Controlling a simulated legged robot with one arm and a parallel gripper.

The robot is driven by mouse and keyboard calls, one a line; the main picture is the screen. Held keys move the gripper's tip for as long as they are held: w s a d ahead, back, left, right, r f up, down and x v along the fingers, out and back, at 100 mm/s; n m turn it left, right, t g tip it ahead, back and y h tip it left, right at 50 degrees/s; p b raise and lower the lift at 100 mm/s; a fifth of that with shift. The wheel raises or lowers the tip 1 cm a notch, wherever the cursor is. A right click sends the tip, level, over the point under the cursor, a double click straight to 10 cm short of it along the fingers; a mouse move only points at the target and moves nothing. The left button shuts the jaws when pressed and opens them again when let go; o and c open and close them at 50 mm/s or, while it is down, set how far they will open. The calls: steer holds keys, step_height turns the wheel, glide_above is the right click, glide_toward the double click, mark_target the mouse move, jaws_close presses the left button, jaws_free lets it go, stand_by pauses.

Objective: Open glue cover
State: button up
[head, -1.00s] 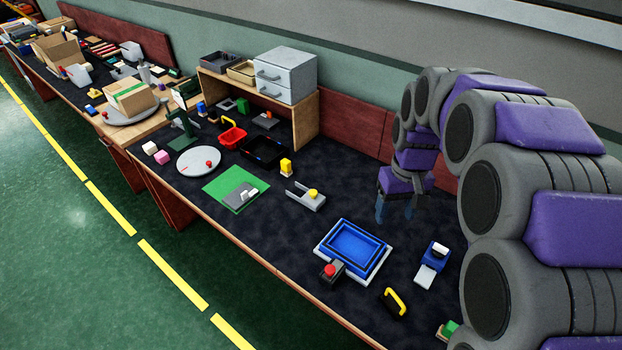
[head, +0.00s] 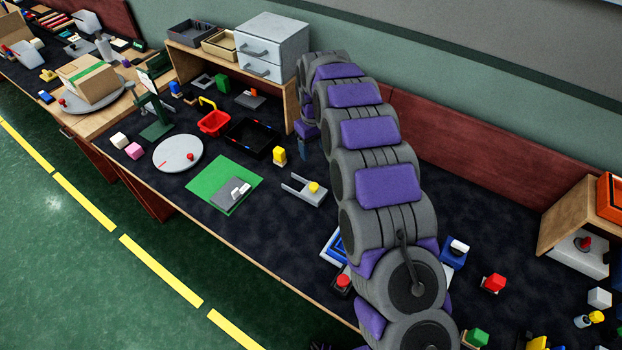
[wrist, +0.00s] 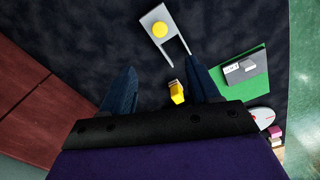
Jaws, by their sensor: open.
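A small yellow piece with a pale part (head: 279,155) stands on the dark table and may be the glue; its cover cannot be told apart. In the wrist view this yellow piece (wrist: 177,93) shows between my two fingers, nearer the right one, with nothing gripped. My gripper (wrist: 162,66) is open and empty, its blue fingers spread. In the head view my gripper (head: 304,149) hangs just right of the yellow piece, partly hidden by my arm.
A black tray (head: 253,138), a red basket (head: 214,123) and a green mat (head: 208,178) are to the left. A wooden shelf (head: 290,106) with grey drawers (head: 271,48) stands behind. The blue tray is partly hidden by my arm.

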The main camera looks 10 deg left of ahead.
mark_target(314, 185)
step_height(314, 185, down, 17)
steer(key=b, duration=0.4)
steer(key=shift+d, duration=0.1)
jaws_close()
stand_by(0.5)
